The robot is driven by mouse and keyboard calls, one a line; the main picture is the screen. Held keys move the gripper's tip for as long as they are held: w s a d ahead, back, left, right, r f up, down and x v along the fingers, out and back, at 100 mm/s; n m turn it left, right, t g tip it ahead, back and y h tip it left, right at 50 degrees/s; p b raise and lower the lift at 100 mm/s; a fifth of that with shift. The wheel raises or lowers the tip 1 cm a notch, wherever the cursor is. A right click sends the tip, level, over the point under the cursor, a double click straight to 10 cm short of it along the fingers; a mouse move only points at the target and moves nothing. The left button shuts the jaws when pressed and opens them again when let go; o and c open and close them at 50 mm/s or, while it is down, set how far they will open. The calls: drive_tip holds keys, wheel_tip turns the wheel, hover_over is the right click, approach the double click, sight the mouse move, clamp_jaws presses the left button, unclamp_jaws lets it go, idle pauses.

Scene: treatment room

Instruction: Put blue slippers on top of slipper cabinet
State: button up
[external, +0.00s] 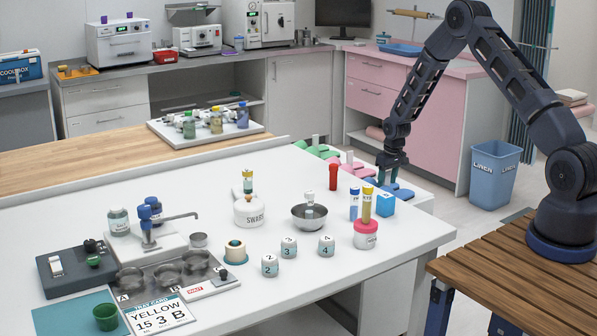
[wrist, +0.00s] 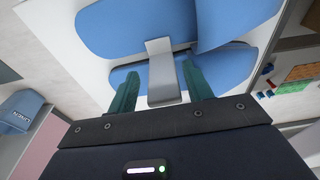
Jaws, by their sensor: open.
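The blue slippers (external: 399,191) lie on a low white surface (external: 421,196) just behind the right end of the white table, partly hidden by my arm and table items. In the wrist view the blue slippers (wrist: 232,68) fill the upper middle, with a pale grey upright tab (wrist: 160,72) at their centre. My gripper (external: 391,172) points down directly over them. In the wrist view its teal fingers (wrist: 160,84) are spread, one on each side of the tab, with gaps visible. I cannot tell whether the white surface is the slipper cabinet's top.
Pink slippers (external: 352,165) and green slippers (external: 316,150) lie in a row left of the blue ones. The white table (external: 330,270) holds a metal bowl (external: 310,216), tubes and jars close by. A blue linen bin (external: 494,175) stands on the floor at right.

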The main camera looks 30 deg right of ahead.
drive_tip(key=s+a+r, duration=0.1)
drive_tip(key=s+r, duration=0.3)
drive_tip(key=r, duration=1)
drive_tip(key=s+a+r, duration=0.1)
drive_tip(key=s+r, duration=0.4)
drive_tip(key=r, duration=0.8)
drive_tip(key=s+a+r+t, duration=0.1)
drive_tip(key=s+a+r, duration=0.1)
drive_tip(key=s+r, duration=1.05)
drive_tip(key=s+a+r+t, duration=0.1)
drive_tip(key=s+r, duration=0.3)
drive_tip(key=s, duration=1.1)
drive_tip(key=s+a+r, duration=0.1)
drive_tip(key=s+r, duration=0.2)
drive_tip(key=s, duration=1.2)
drive_tip(key=shift+s+r+t, duration=0.2)
drive_tip(key=shift+r+t, duration=0.2)
